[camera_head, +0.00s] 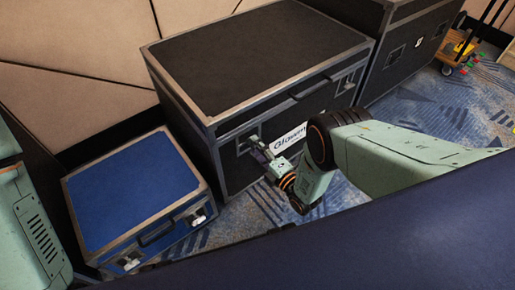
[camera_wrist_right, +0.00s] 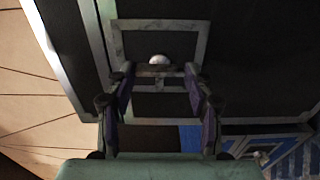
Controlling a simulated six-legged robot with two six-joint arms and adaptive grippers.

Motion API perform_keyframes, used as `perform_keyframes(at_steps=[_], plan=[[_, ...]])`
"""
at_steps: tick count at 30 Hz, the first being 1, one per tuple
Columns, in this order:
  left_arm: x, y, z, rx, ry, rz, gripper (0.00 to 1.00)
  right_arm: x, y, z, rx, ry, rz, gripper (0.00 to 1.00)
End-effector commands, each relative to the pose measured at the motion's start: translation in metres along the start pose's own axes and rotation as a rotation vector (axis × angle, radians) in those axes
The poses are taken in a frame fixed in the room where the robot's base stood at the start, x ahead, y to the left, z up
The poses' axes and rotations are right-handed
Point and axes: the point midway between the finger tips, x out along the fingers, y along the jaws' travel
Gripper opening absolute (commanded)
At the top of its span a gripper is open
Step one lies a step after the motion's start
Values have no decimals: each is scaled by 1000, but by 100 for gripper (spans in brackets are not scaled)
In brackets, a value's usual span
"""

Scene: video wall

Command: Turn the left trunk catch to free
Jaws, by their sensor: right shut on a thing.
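The black trunk (camera_head: 255,65) with silver edges stands in the middle of the head view, its lid down. Its left catch (camera_wrist_right: 159,70) sits in a framed recess on the front, with a pale round knob just above the bar between my fingers. My right gripper (camera_head: 259,150) reaches the trunk front from the right. In the right wrist view its two fingers (camera_wrist_right: 158,72) stand either side of the catch and are shut on it. In the head view the gripper partly hides the catch, and its turn angle is hard to tell. My left gripper is not in view.
A blue case (camera_head: 130,195) with silver edges stands left of the trunk. A white label (camera_head: 289,138) is on the trunk front, partly behind my right arm. Another black case (camera_head: 410,45) stands at the right. Patterned blue carpet (camera_head: 440,110) is open at the right.

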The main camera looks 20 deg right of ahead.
Motion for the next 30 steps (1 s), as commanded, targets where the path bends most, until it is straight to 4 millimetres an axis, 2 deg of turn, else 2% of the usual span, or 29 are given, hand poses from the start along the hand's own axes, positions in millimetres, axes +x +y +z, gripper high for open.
perform_keyframes(at_steps=[16, 17, 24, 30], plan=[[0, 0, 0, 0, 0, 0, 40, 0, -1, 1, -25, -2, -1, 21], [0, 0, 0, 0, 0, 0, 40, -1, -1, 1, -24, -2, -2, 54], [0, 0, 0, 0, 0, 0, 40, 0, 0, 0, -23, -1, -1, 75], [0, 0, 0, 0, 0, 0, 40, 0, 0, 0, -23, -1, 0, 75]])
